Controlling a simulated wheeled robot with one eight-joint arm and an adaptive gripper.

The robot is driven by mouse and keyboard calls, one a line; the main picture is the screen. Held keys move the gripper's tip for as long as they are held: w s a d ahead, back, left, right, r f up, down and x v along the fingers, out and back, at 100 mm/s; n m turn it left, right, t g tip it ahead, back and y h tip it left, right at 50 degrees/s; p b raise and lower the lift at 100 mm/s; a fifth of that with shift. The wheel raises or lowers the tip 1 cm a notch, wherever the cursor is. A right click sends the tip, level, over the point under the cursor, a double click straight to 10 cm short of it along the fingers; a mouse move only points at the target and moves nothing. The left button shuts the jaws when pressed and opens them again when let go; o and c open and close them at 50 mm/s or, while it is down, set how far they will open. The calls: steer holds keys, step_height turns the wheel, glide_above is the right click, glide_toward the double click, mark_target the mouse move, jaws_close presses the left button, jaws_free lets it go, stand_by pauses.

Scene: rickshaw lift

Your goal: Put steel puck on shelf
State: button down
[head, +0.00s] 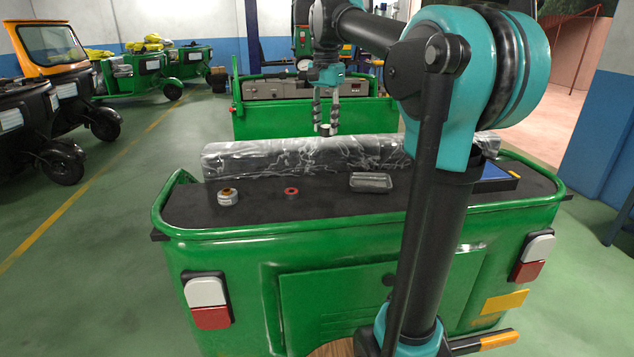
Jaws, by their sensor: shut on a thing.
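My gripper (326,127) is in the head view, above and behind the plastic-wrapped roll, with its fingers pointing down. It is shut on a small dark grey cylinder, which looks like the steel puck (326,131). The puck hangs between the fingertips and appears clear of any surface. Most of its sides are hidden by the fingers. I cannot tell for sure which surface is the shelf; a grey ledge-like unit (268,89) stands on the green cart behind.
The near green cart's dark bed (330,203) holds a silver round part (228,197), a red ring (291,191), a small tray (371,182) and the long wrapped roll (270,160). Parked rickshaws (60,105) stand at the left. Floor at the left is open.

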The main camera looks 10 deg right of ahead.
mark_target(326, 136)
step_height(326, 136, down, 17)
steer(key=shift+r, duration=0.1)
stand_by(0.4)
steer(key=c, duration=1.1)
jaws_free()
step_height(326, 136, up, 12)
steer(key=shift+r, duration=0.1)
